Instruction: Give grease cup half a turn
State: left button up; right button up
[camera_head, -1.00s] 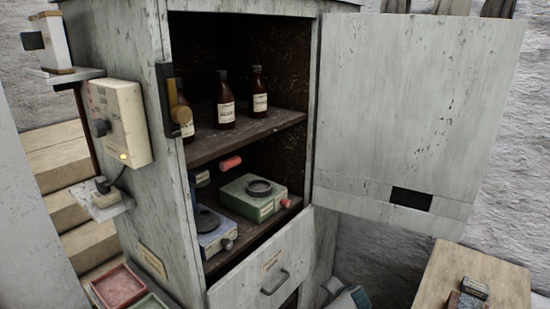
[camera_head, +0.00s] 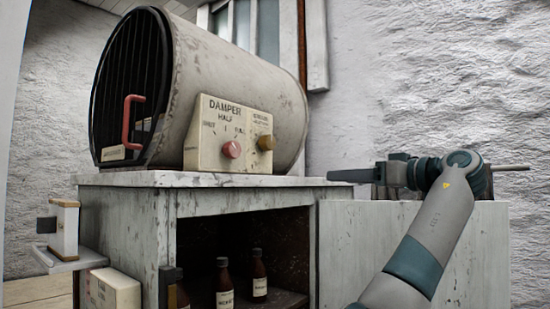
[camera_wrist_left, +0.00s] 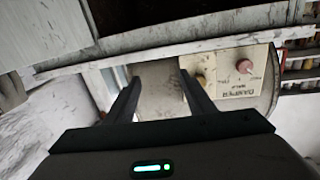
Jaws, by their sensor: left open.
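A small brass-coloured knob (camera_head: 267,142), which looks like the grease cup, sits at the right of the cream DAMPER panel (camera_head: 205,155). Its small label is unreadable. A red knob (camera_head: 232,149) is to its left. In the left wrist view, upside down, the brass knob (camera_wrist_left: 201,79) is partly beside a finger and the red knob (camera_wrist_left: 245,67) is beyond it. My left gripper (camera_head: 334,175) points left, to the right of the panel and apart from it. Its fingers (camera_wrist_left: 160,82) are open with nothing held between them. My right gripper is not in view.
The panel is on a grey drum (camera_head: 240,75) with a dark grille and red handle (camera_head: 131,122). The drum rests on a worn cabinet top (camera_head: 190,179). Below, brown bottles (camera_head: 259,275) stand inside the cabinet. The open door (camera_head: 480,245) is under my left arm.

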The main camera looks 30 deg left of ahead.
pick_arm(q)
jog(key=s+r+n+g, duration=0.1)
jog(key=s+r+n, duration=0.2)
jog(key=s+r, duration=0.5)
jog(key=shift+d+r+n+g, duration=0.3)
jog(key=shift+d+n+g, duration=0.1)
jog(key=shift+d, duration=0.05)
jog(key=shift+w, duration=0.1)
jog(key=shift+a, duration=0.1)
jog(key=p, duration=0.8)
send_near(271, 143)
jog(key=a, duration=0.6)
jog(key=w+a, duration=0.1)
jog(key=a, duration=0.1)
jog(key=shift+w+a, duration=0.1)
jog(key=shift+a, duration=0.3)
jog(key=shift+c, duration=0.5)
jog(key=c, duration=1)
